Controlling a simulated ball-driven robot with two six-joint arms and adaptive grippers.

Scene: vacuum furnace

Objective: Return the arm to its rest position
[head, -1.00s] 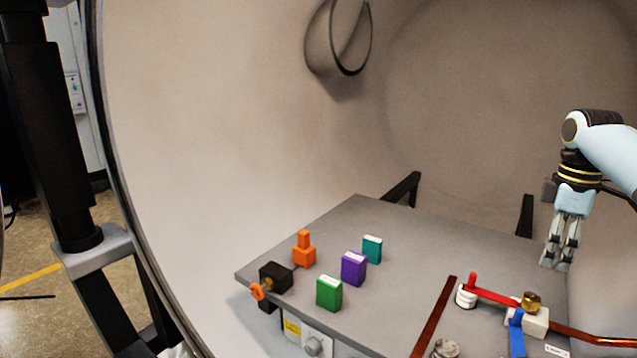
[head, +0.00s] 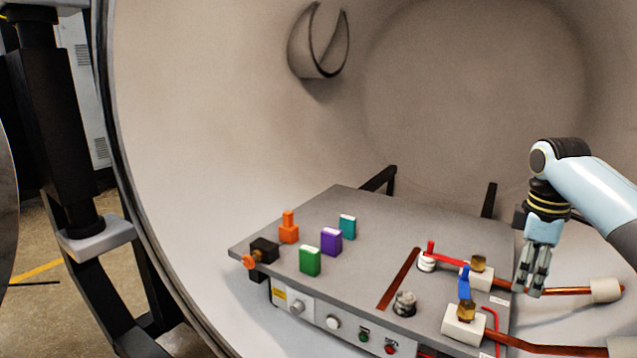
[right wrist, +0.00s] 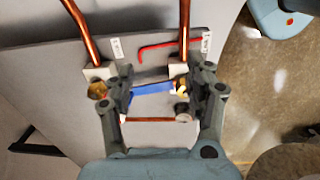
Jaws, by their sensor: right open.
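My right gripper (head: 530,283) hangs fingers-down at the right end of the grey table plate in the head view, over the copper pipes. Its jaws (right wrist: 158,90) are open and empty in the right wrist view. Below them show a blue valve handle (right wrist: 152,87) and two brass fittings. A red handle (head: 450,256) lies beside another brass valve. My left gripper is not in view.
The table plate (head: 380,222) carries a green block (head: 310,261), a purple block (head: 331,242), a teal block (head: 347,227) and an orange piece (head: 289,229). A grey knob (head: 404,304) stands near the front edge. The curved chamber wall (head: 220,120) surrounds the plate. Space above it is clear.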

